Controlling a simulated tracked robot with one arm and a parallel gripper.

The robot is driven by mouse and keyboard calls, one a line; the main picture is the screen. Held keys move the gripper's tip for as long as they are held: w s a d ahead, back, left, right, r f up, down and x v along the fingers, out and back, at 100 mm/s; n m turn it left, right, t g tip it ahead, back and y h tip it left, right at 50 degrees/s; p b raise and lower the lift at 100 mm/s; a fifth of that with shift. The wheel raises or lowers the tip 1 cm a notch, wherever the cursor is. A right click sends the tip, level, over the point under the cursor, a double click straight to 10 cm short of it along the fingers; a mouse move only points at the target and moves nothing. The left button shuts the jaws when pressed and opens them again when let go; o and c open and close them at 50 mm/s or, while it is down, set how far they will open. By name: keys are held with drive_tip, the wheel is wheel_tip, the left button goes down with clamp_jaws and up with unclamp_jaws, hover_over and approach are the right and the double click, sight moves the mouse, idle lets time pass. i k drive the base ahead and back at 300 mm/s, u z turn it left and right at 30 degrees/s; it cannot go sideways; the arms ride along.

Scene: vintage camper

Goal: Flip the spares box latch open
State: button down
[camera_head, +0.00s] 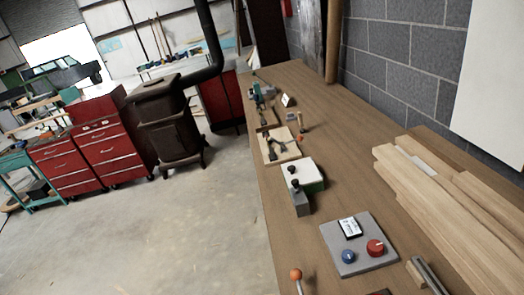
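A small white and green box (304,175) sits on the long wooden workbench (318,112), near the bench's left edge. It may be the spares box, but I cannot tell for sure. A grey block (300,203) with a dark knob on top stands at its near left side. A second dark knob shows on the box's top. I cannot make out which part is the latch or how it stands. My gripper is not in view.
A grey panel (339,262) with red and blue knobs lies nearer on the bench. An orange ball-topped lever (296,275) is at bottom centre. Wood planks (445,200) lie right, by the block wall. A stove (172,135) and red cabinets (105,150) stand left. The floor between is clear.

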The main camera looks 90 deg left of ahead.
sight(295, 182)
drive_tip(key=u, duration=1.6)
drive_tip(key=k, duration=0.75)
drive_tip(key=u, duration=0.65)
drive_tip(key=i, duration=0.85)
drive_tip(key=u, duration=0.3)
